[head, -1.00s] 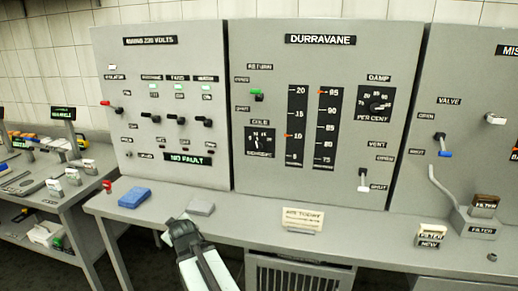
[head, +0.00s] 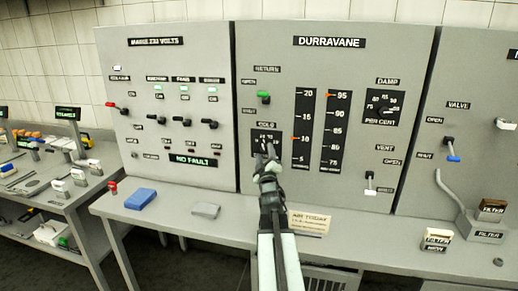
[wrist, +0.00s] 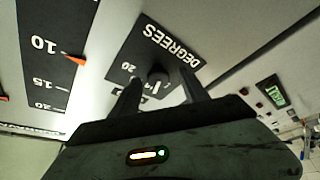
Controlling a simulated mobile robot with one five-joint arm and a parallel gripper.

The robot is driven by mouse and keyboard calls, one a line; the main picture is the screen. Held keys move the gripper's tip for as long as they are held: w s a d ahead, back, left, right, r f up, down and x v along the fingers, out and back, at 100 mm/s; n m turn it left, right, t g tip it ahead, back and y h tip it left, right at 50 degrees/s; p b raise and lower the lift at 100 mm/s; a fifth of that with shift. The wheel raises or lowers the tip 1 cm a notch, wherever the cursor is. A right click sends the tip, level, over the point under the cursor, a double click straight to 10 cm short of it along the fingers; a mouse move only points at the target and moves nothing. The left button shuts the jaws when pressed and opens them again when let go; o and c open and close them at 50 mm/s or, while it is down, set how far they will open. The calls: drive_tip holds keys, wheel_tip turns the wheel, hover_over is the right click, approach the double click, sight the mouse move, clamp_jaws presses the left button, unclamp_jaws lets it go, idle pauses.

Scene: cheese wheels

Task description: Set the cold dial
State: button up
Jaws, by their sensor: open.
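The cold dial (head: 259,134) is a small black square plate with white numbers on the grey Durravane panel, below the green-handled return lever. My gripper (head: 267,149) is in front of it and covers its lower part in the head view. In the wrist view, the dial plate (wrist: 165,45) marked DEGREES appears upside down, with a dark round knob (wrist: 157,76) at its middle. My gripper (wrist: 162,92) is open there, one finger on each side of the knob. I cannot tell whether the fingers touch it. The dial's pointer setting is hidden.
Two gauges, the near one (head: 304,128) with an orange marker, stand right of the dial. The damp dial (head: 384,108) and vent lever (head: 370,183) are farther right. A blue block (head: 140,198), grey block (head: 206,211) and paper card (head: 309,222) lie on the bench.

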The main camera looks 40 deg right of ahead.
drive_tip(key=shift+x, duration=0.8)
drive_tip(key=shift+s+d, duration=0.2)
drive_tip(key=shift+d, duration=0.05)
drive_tip(key=shift+w+a, duration=0.1)
drive_tip(key=c, duration=1.1)
drive_tip(key=shift+w, duration=0.2)
clamp_jaws()
drive_tip(key=shift+s, duration=0.15)
drive_tip(key=shift+a+f, duration=0.1)
